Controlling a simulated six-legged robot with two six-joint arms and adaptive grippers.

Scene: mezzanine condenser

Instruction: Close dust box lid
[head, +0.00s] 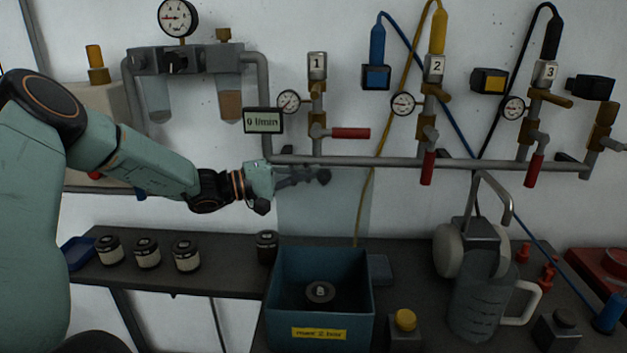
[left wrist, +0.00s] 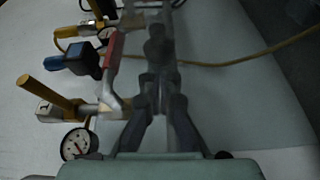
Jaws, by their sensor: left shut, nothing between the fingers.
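The dust box (head: 277,300) is a blue open-topped box with a yellow label on its front, standing on the dark bench. A dark round canister marked B (head: 320,292) sits inside it. A clear, greyish panel that looks like its lid (head: 330,215) stands upright behind the box's back edge, against the wall. My left gripper (head: 322,176) is shut and empty, above the box near the panel's upper edge; I cannot tell whether it touches it. In the left wrist view the closed fingers (left wrist: 157,60) point up the picture. My right gripper is not in view.
A pipe (head: 400,162) with red-handled valves and gauges runs just above the gripper. Several small jars (head: 147,253) stand left of the box. A yellow cable (head: 364,205) hangs by the panel.

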